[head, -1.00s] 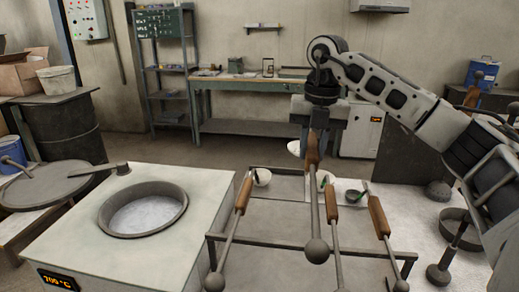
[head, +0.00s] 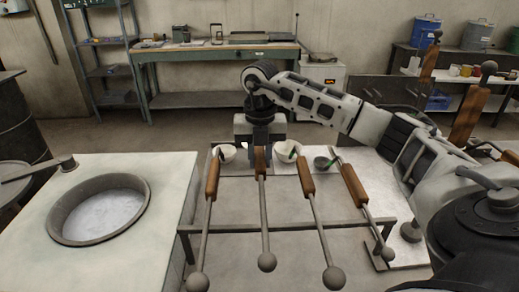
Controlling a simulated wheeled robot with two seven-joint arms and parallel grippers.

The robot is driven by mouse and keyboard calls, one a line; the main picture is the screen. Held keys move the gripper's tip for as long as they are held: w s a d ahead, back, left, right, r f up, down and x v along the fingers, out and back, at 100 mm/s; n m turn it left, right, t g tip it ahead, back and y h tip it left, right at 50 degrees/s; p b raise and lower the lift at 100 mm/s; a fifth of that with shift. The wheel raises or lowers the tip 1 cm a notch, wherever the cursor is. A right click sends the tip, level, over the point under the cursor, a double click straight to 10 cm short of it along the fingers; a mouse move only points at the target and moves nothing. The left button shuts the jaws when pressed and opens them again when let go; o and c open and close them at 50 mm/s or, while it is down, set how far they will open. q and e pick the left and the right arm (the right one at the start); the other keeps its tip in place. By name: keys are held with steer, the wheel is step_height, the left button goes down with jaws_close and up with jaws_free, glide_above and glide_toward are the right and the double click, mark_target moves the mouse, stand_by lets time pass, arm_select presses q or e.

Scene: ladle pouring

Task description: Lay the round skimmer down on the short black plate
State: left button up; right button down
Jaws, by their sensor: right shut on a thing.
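My right gripper (head: 262,146) is shut on the top of the wooden handle of a ball-ended tool (head: 264,205). The tool's thin rod runs down toward the near side, over the grey rack (head: 205,229), and ends in a dark round ball. I cannot tell whether it rests on the rack. Similar ball-ended tools with wooden handles (head: 212,180) (head: 306,178) (head: 355,186) lie to its left and right. I cannot pick out the round skimmer or the short black plate with certainty. My left gripper is not in view.
A furnace with a round opening (head: 98,212) stands at left. Behind the rack are two pale bowls (head: 228,153) (head: 285,152) and a dark bowl (head: 322,164). More wooden handles (head: 469,116) stand at right, partly hidden by my arm. A workbench (head: 215,48) is at the back.

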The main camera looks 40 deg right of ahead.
steer(key=shift+f+b, duration=0.5)
steer(key=shift+f, duration=0.3)
steer(key=shift+f+b, duration=0.95)
steer(key=shift+f, duration=0.35)
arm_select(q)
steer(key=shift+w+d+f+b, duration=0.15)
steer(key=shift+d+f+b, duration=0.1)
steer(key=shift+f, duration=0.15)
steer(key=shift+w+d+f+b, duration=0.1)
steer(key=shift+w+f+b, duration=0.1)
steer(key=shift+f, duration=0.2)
arm_select(e)
steer(key=shift+f, duration=0.55)
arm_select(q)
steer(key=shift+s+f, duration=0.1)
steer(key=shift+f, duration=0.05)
arm_select(e)
steer(key=shift+f, duration=0.25)
